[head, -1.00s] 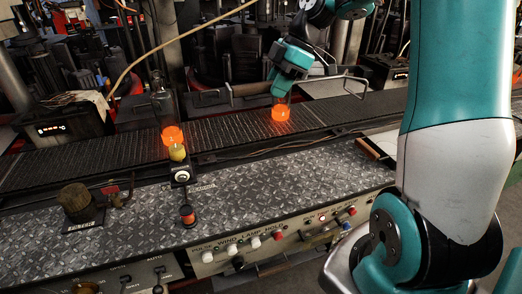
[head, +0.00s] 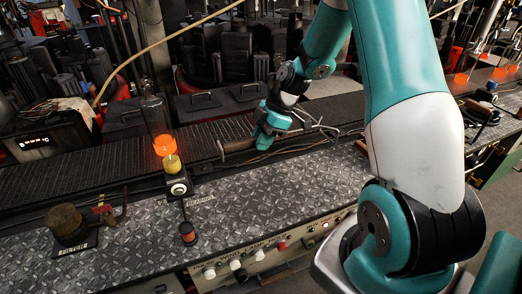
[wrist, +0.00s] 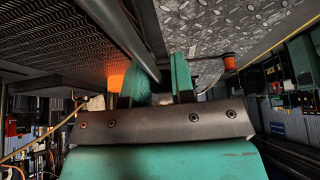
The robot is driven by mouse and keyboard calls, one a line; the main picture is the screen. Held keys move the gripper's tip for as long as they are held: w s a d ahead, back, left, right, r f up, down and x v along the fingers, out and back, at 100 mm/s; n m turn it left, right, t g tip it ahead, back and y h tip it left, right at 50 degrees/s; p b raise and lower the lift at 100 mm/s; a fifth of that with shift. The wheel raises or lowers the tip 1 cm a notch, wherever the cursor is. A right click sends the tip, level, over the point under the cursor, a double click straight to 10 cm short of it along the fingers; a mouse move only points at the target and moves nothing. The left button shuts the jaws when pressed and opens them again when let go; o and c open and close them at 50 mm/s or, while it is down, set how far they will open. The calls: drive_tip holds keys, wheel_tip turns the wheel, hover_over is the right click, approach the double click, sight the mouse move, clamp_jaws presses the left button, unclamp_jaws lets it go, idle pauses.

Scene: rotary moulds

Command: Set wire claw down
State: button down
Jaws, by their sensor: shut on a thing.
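My gripper (head: 264,141) is shut on the wire claw, whose dark handle (head: 236,146) sticks out to the left and whose bent wire prongs (head: 318,130) stick out to the right. In the head view it is around the line between the conveyor and the diamond-plate bench top (head: 255,190); I cannot tell if the claw touches either. In the wrist view a dark bar (wrist: 125,38) runs close to the two green fingers (wrist: 158,85), probably the handle.
A clear bottle with a glowing orange base (head: 164,145) stands at the conveyor (head: 60,178), behind a yellow-topped lamp device (head: 176,183). The bench's middle and right are clear.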

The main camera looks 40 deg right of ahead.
drive_tip(key=shift+f, duration=2.15)
drive_tip(key=shift+f, duration=0.1)
drive_tip(key=c, duration=1)
unclamp_jaws()
drive_tip(key=shift+o, duration=0.2)
drive_tip(key=v, duration=0.4)
drive_tip(key=b+v, duration=0.1)
drive_tip(key=v, duration=0.7)
drive_tip(key=shift+a+b, duration=0.35)
drive_tip(key=s+a+r+m+g, duration=0.15)
drive_tip(key=s+a+r, duration=0.25)
drive_tip(key=a, duration=0.6)
drive_tip(key=s+a+r+m, duration=0.2)
drive_tip(key=s+a+r, duration=0.15)
drive_tip(key=a, duration=0.65)
drive_tip(key=s+a+m+h, duration=0.1)
drive_tip(key=s+a+m, duration=0.3)
drive_tip(key=s, duration=0.9)
drive_tip(key=a+r, duration=0.1)
drive_tip(key=a, duration=0.2)
drive_tip(key=shift+a, duration=0.15)
drive_tip(key=shift+s, duration=0.1)
